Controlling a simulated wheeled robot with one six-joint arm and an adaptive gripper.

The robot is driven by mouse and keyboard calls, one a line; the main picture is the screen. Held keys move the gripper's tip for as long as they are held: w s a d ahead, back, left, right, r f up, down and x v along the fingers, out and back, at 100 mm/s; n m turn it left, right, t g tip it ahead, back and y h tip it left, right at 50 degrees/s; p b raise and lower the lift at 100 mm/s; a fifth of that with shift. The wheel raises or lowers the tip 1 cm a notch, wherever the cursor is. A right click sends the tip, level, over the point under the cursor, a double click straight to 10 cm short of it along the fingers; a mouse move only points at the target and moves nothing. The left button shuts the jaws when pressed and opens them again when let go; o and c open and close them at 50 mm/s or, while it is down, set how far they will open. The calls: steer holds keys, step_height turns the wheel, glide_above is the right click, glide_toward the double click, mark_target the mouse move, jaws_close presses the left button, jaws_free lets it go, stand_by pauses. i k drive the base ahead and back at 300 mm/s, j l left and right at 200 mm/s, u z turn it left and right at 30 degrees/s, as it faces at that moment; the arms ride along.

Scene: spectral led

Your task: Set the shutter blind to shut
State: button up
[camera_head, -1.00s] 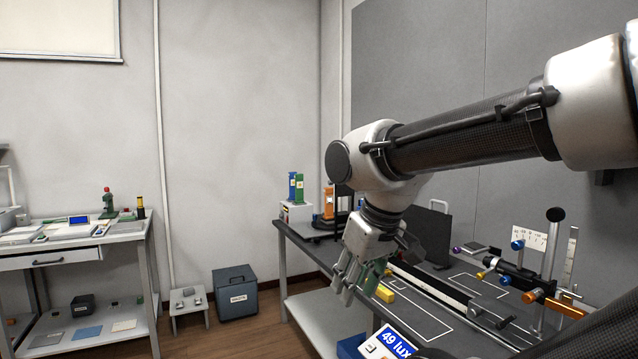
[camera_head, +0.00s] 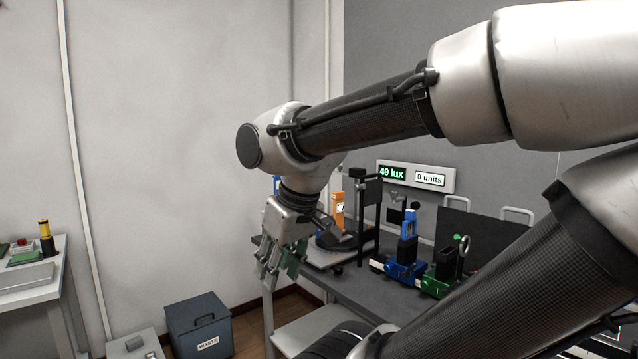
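No part in view can be surely told as the shutter blind. A tall black upright frame (camera_head: 368,205) stands on the bench just right of an orange block (camera_head: 338,210); whether it is the blind is unclear. Blue (camera_head: 407,245) and green (camera_head: 441,270) holders stand farther right on the bench. My gripper (camera_head: 278,268) hangs fingers down in front of the bench's left end. Its grey-green fingers look apart, with nothing seen between them.
A wall display (camera_head: 416,176) reads 49 lux and 0 units. My arm hides part of the bench (camera_head: 350,290). A dark waste box (camera_head: 200,325) stands on the floor at left, and a side table (camera_head: 35,290) is at far left.

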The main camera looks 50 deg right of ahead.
mark_target(373, 189)
steer(key=i+j+z, duration=0.1)
steer(key=i+z, duration=0.35)
steer(key=i+j+z, duration=0.3)
steer(key=i+z, duration=0.2)
steer(key=z, duration=0.55)
